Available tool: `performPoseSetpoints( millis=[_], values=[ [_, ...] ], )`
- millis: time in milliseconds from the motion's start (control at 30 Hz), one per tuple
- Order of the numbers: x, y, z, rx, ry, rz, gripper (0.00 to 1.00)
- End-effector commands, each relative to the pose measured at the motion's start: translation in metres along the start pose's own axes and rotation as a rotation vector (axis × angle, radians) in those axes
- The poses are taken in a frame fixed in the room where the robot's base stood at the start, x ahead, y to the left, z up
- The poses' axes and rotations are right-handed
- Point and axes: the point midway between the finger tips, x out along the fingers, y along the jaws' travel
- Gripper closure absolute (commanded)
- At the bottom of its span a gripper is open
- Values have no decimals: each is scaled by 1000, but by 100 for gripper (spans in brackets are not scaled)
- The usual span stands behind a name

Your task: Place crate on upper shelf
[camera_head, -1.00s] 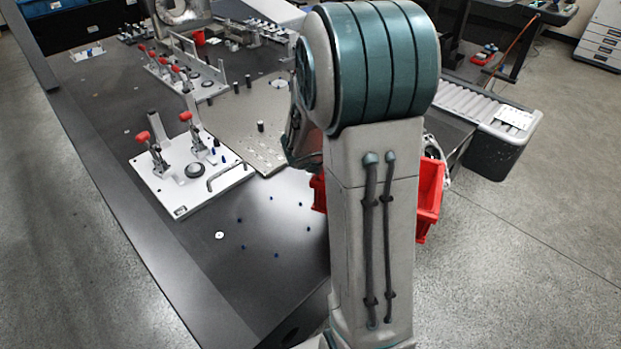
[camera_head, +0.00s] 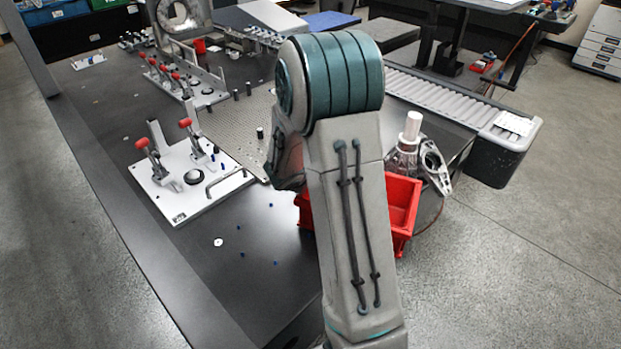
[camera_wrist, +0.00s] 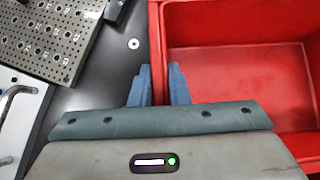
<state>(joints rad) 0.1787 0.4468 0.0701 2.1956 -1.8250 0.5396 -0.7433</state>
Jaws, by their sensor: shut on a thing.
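The red crate (camera_head: 403,207) shows behind my arm in the head view, with its middle hidden by the arm. In the wrist view the empty red crate (camera_wrist: 240,75) fills the right side. My gripper (camera_wrist: 160,84) is shut on the crate's left wall, with one blue finger outside and one inside. The fingers are hidden by the arm in the head view. The crate looks level and is near the right edge of the dark table (camera_head: 235,275); I cannot tell whether it touches the table. I cannot make out an upper shelf.
A white fixture plate (camera_head: 195,188) with red-handled clamps stands left of the crate. A perforated plate (camera_head: 232,135) lies beyond. A roller conveyor (camera_head: 440,95) runs at the back right. Open floor lies right.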

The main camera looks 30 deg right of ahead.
Motion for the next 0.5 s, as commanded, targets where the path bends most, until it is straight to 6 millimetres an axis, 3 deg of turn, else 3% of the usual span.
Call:
performPoseSetpoints(
  millis=[167,200,267,500],
  values=[
    [3,0,-2,-1,-2,0,100],
    [2,0,-2,0,0,0,76],
    [2,0,-2,0,1,0,63],
    [2,0,-2,0,1,0,63]
  ],
)
